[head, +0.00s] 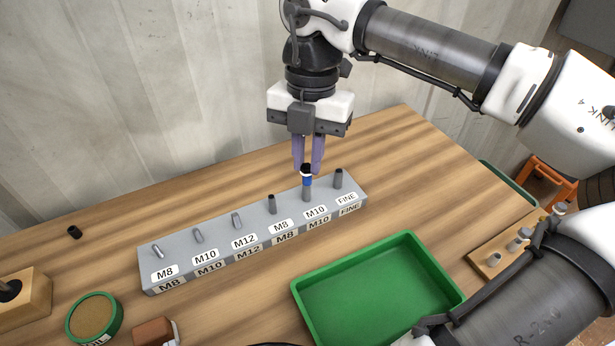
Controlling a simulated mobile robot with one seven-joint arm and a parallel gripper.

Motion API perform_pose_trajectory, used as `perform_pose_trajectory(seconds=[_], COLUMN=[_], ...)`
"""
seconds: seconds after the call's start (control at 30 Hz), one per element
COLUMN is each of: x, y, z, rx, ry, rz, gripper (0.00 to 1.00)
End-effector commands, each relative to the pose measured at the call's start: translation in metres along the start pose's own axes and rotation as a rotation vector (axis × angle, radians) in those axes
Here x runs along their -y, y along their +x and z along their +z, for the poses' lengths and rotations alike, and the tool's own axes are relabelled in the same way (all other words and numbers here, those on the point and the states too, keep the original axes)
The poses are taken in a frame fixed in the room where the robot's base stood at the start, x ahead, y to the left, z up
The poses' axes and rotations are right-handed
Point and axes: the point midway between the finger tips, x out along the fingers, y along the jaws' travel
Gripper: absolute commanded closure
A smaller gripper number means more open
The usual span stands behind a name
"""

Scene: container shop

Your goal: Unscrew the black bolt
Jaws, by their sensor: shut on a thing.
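A grey block (150,283) with labelled stations from M8 to FINE stands on the wooden bench, with a row of upright studs. The fingers partly cover the top. I cannot tell how far its thread is engaged.
Dark studs (271,204) (338,178) stand on either side. A green tray (375,238) lies empty in front. A small black piece (75,232), a round green tin (94,318) and a wooden block (22,300) are at left. A wooden rack (487,264) is at right.

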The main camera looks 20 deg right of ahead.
Motion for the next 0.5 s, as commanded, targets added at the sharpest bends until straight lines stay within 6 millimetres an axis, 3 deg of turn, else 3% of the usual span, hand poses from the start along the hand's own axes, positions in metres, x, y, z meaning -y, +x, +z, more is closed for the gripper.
perform_pose_trajectory(seconds=[0.07, 0.5], x=[-0.003, -0.002], y=[-0.006, -0.023], z=[0.002, -0.002], rx=[0.013, 0.011], ry=[-0.134, -0.110], rz=[-0.009, -0.001], gripper=[1.00, 1.00])
